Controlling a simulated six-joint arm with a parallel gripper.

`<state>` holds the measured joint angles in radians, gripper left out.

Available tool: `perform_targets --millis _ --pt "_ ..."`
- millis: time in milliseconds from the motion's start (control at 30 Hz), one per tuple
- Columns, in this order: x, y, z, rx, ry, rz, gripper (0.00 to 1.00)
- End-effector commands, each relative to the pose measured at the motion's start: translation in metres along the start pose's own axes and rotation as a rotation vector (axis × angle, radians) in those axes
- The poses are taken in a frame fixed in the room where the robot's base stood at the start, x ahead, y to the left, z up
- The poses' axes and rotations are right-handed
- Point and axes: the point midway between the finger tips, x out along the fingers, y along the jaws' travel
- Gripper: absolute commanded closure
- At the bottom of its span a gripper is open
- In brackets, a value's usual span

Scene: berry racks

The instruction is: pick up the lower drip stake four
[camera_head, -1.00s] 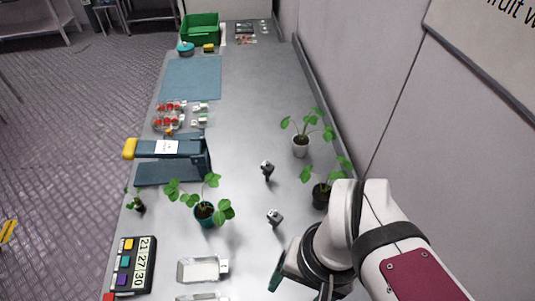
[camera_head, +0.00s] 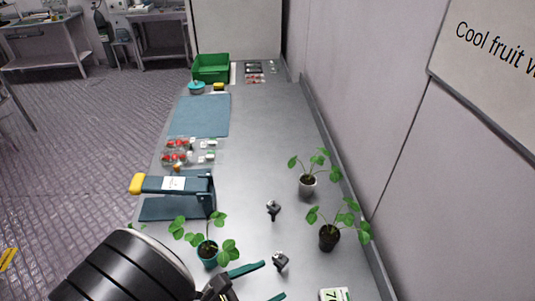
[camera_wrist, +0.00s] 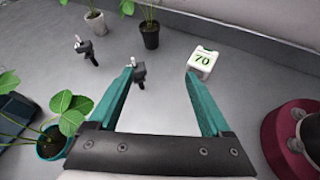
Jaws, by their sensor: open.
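Two small dark drip stakes with grey tops lie on the grey bench. The farther stake (camera_head: 273,208) shows at upper left in the wrist view (camera_wrist: 83,47). My gripper also fills the wrist view's lower middle (camera_wrist: 160,75), its teal fingers spread and nothing between them. I cannot read any number on the stakes.
Potted plants stand at right (camera_head: 329,237), farther back (camera_head: 307,186) and left in a teal pot (camera_head: 208,254). A white-and-green block marked 70 (camera_wrist: 202,61) stands beyond the right fingertip. A blue stand with a yellow end (camera_head: 175,184) is at left. The wall borders the right side.

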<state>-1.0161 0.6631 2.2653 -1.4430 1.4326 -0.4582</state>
Motion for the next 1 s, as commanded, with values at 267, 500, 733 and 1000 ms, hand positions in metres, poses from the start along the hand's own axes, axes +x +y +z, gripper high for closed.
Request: perform_targets --millis 267,500,733,1000 --pt "0.009 0.026 -0.041 -0.258 -0.058 0.21 0.18" --pt "0.071 0.038 -0.039 -0.253 -0.055 0.207 0.18" --pt "0.098 0.043 -0.038 -0.25 -0.055 0.207 0.18" --pt "0.14 0.049 -0.037 -0.25 -0.053 0.209 0.18"
